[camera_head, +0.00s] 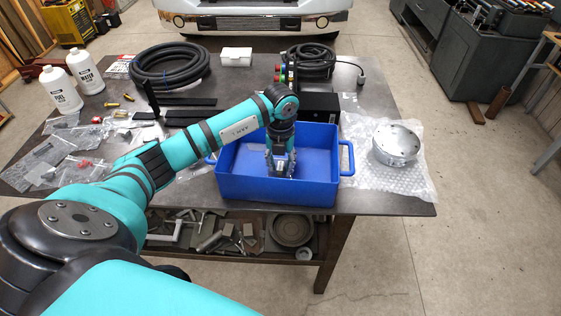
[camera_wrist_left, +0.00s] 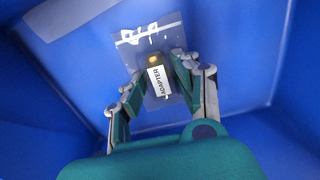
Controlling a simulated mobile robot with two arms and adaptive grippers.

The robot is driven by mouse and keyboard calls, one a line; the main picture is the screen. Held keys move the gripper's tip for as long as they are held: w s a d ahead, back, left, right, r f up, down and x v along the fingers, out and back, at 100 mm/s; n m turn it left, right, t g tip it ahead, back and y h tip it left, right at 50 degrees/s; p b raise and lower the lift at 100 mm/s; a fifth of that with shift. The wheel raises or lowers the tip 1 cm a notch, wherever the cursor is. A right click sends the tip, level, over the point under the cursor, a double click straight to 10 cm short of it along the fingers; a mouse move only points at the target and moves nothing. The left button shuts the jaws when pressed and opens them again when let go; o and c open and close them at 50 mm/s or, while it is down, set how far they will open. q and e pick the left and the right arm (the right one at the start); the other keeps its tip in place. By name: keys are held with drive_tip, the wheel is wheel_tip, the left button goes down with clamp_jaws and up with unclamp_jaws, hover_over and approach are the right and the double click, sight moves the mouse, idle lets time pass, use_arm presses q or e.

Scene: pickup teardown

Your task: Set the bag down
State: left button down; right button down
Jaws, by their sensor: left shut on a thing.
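The bag is a small clear plastic bag (camera_wrist_left: 148,42) with a white label reading "ADAPTER" and a small brass-coloured part inside. My left gripper (camera_wrist_left: 160,88) is shut on the bag, with a finger on each side of it. The left gripper (camera_head: 280,168) points down inside the blue bin (camera_head: 275,190), low near its floor. In the wrist view the bin's blue floor and walls surround the bag. I cannot tell whether the bag touches the floor. In the head view the bag is mostly hidden by the gripper. My right gripper is not in view.
The bin stands at the table's (camera_head: 390,205) front edge. A round metal part (camera_head: 396,143) lies on bubble wrap to its right. Other clear bags (camera_head: 50,160), two white bottles (camera_head: 60,90) and a coiled black hose (camera_head: 168,66) lie left and behind. A black box (camera_head: 318,106) stands behind the bin.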

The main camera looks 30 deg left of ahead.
use_arm(q)
drive_tip(key=shift+f, duration=0.25)
drive_tip(key=c, duration=1.2)
unclamp_jaws()
drive_tip(key=shift+r, duration=0.1)
drive_tip(key=shift+o, duration=1.2)
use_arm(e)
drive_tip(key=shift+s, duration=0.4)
